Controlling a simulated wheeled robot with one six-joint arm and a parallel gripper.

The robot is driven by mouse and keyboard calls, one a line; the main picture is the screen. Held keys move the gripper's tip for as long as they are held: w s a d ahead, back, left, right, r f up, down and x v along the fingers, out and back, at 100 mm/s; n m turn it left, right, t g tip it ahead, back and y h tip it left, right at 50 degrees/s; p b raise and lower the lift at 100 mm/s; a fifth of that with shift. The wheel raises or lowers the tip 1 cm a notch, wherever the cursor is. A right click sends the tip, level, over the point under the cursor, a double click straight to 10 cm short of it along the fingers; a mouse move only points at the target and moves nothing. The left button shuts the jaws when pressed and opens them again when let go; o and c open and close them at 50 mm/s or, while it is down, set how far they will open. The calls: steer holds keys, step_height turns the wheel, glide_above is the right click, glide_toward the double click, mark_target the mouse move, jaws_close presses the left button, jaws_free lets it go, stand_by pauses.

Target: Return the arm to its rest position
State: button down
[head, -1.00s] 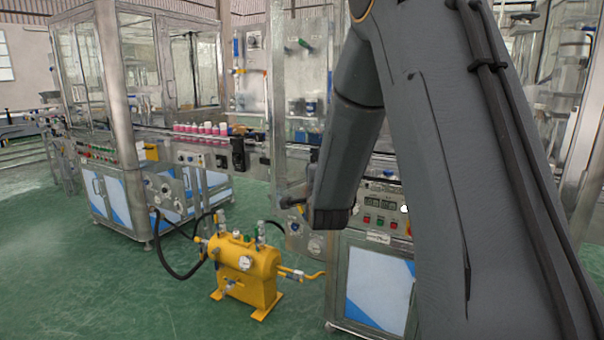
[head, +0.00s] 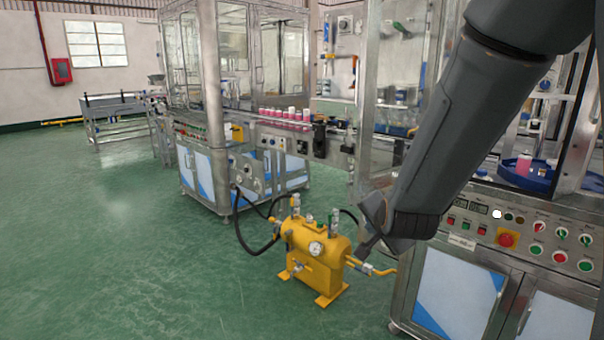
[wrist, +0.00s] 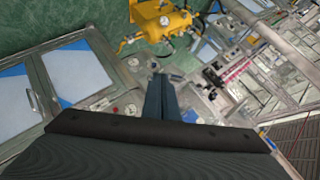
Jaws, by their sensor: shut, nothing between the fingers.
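My grey arm (head: 455,125) reaches down across the right half of the head view, bent, with its dark end low. My gripper (head: 362,250) is at the arm's lower end, in front of the machine and just right of the yellow tank in the picture. In the wrist view my gripper (wrist: 160,82) shows as two dark fingers pressed together, with nothing between them. The fingers appear clear of the things below.
A yellow tank (head: 318,248) with gauges and a black hose stands on the green floor. The control cabinet (head: 455,292) with buttons is close at right. A conveyor with pink-and-white cans (head: 285,114) runs behind. Open floor (head: 120,240) lies at left.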

steer(key=s+f+n+g, duration=0.3)
steer(key=s+n+g, duration=0.2)
steer(key=s, duration=0.7)
steer(key=s+f+n+g, duration=0.4)
steer(key=s+n+g, duration=0.1)
steer(key=s, duration=0.8)
steer(key=shift+d+f+n+g+y, duration=0.15)
steer(key=shift+f+n+g+y, duration=0.15)
steer(key=shift+n, duration=0.5)
